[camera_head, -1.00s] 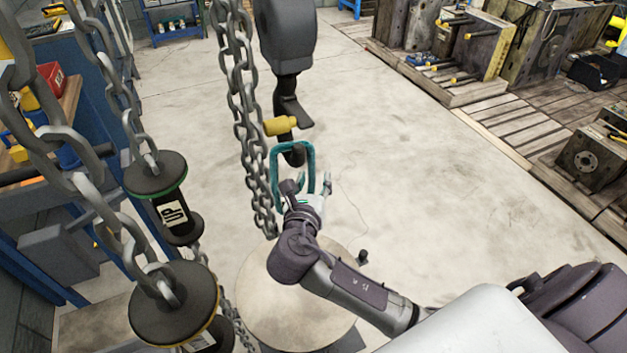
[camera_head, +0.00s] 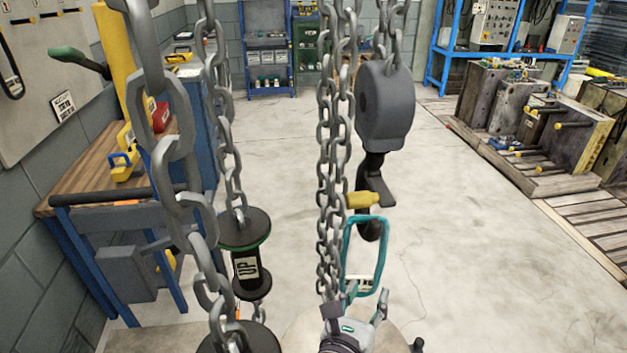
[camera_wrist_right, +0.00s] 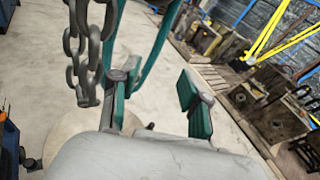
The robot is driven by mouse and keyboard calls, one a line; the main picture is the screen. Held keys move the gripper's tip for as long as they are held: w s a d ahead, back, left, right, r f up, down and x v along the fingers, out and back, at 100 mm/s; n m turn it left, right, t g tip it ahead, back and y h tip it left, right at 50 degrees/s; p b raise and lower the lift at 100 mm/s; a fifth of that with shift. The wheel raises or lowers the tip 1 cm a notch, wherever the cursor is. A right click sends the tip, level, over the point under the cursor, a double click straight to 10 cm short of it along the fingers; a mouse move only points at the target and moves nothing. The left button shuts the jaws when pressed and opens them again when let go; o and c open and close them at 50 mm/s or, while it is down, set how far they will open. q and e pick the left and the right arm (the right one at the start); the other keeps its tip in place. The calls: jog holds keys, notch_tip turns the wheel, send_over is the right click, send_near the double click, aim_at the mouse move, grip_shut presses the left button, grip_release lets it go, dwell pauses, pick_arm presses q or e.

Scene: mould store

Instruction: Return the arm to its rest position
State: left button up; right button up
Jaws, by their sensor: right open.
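My right gripper (camera_head: 357,310) is at the bottom of the head view, right of the hanging chain, with its wrist below it. In the right wrist view its two green-padded fingers (camera_wrist_right: 160,95) stand wide apart, holding nothing. A teal ring-shaped sling or shackle (camera_head: 381,250) hangs from the black hook (camera_head: 374,190) just above the gripper. In the right wrist view the teal loop (camera_wrist_right: 158,40) passes close to the left finger; I cannot tell whether they touch. Most of my right arm is out of the head view. My left gripper is not seen.
Chains (camera_head: 330,150) hang close beside the gripper. A grey hoist block (camera_head: 385,105) is above the hook. A workbench (camera_head: 75,190) stands at left and mould blocks (camera_head: 560,145) at right. The middle floor is open.

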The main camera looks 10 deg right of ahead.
jog(key=s+d+f+m+g+y, duration=0.3)
jog(key=s+f+m+g+y, duration=0.3)
jog(key=f+m, duration=0.7)
jog(key=s+f+m+g+y, duration=0.35)
jog(key=s+m, duration=0.65)
jog(key=m, duration=0.5)
notch_tip(320, 180, down, 24)
jog(key=s+p, duration=0.1)
jog(key=s+d+f+g+p, duration=0.1)
jog(key=s+d+f+g, duration=0.1)
jog(key=s+f, duration=1.4)
jog(key=shift+s+d, duration=0.3)
jog(key=shift+s, duration=0.4)
